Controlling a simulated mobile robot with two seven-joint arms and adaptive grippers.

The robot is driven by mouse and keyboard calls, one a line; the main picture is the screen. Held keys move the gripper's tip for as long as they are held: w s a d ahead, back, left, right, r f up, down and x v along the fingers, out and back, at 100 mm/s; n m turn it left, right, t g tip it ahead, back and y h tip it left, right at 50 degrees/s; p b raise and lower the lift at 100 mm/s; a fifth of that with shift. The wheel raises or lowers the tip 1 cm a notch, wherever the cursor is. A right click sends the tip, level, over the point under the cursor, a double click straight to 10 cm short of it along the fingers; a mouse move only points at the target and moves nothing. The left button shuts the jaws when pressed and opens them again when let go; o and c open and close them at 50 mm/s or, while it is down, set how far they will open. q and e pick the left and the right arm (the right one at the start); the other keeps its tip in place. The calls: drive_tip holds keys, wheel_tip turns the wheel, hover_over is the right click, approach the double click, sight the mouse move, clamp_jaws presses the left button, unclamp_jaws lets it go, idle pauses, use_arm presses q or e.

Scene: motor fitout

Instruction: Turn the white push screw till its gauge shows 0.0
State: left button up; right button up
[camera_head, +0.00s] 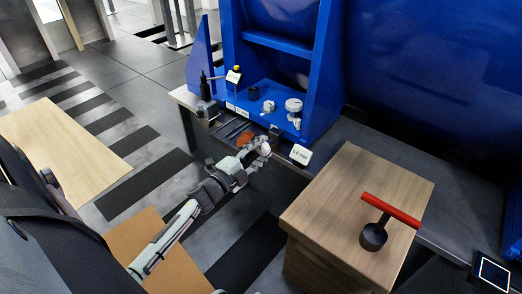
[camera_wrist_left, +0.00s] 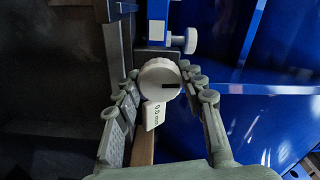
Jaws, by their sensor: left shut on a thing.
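The white push screw (camera_wrist_left: 160,80) is a round white knob with a dark mark on its face, between the fingers of my left gripper (camera_wrist_left: 160,72) in the left wrist view. In the head view my left gripper (camera_head: 262,146) is at the front of the blue machine, shut on the white knob, which it partly covers. A white gauge tag (camera_head: 300,154) stands just right of it. The tag also shows in the left wrist view (camera_wrist_left: 153,115), below the knob. Its small text looks like 0.0 mm, but the digits are not sharp. My right gripper is not in view.
The blue machine frame (camera_head: 320,75) rises behind, with another white knob (camera_head: 293,105) on its ledge. A wooden block (camera_head: 325,205) at the right carries a red-handled tool (camera_head: 390,209). A wooden top (camera_head: 60,145) is at the left, with striped floor between.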

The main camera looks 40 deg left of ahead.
use_arm(q)
drive_tip(key=shift+m, duration=0.4)
drive_tip(key=o, duration=1.2)
drive_tip(key=shift+c, duration=0.2)
drive_tip(key=s+a, duration=0.1)
drive_tip(key=s, duration=1.1)
idle(0.7)
